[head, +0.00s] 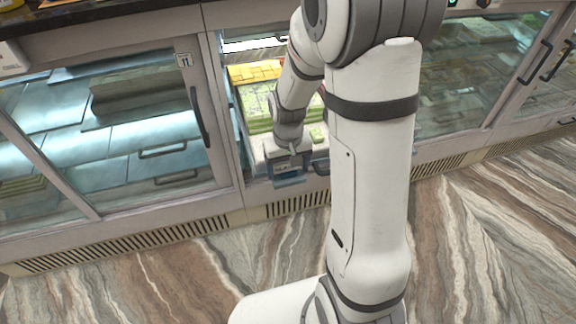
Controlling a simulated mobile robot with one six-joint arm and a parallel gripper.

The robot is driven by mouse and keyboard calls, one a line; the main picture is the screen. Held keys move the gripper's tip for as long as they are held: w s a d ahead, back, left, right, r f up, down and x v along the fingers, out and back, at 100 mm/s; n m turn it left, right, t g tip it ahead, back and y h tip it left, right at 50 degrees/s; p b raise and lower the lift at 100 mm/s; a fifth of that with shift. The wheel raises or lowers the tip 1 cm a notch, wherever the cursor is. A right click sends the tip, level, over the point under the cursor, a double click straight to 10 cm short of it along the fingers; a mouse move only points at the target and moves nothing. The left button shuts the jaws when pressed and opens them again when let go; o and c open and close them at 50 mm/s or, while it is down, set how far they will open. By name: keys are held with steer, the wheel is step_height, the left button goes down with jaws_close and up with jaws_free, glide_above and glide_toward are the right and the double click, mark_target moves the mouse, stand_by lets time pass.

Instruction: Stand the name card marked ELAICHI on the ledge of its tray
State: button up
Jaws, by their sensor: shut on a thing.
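My gripper (289,168) is low at the front of the open case section, just before a pale tray (258,158) of green sweets. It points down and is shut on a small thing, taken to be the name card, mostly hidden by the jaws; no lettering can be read. Green sweets (256,112) are stacked in the tray, partly behind my forearm. The tray's ledge is too small and too covered by my gripper to make out. I cannot tell whether the held thing touches it.
Yellow sweets (255,72) lie behind the green ones. A door frame (219,110) stands close on the left, with a closed glass case of trays (75,145) beyond. More glass cases (460,75) are at right. The marbled floor (480,240) in front is clear.

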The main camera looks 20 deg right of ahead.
steer(key=o, duration=0.9)
step_height(320, 180, up, 8)
steer(key=shift+f, duration=0.1)
stand_by(0.4)
steer(key=s+r+t, duration=0.1)
steer(key=s+r, duration=0.2)
steer(key=s, duration=0.1)
steer(key=s+r+p, duration=0.1)
steer(key=s+r, duration=0.3)
steer(key=s, duration=0.1)
steer(key=s+r+t+p, duration=0.1)
steer(key=s+r, duration=0.3)
steer(key=s, duration=0.1)
steer(key=shift+t, duration=0.3)
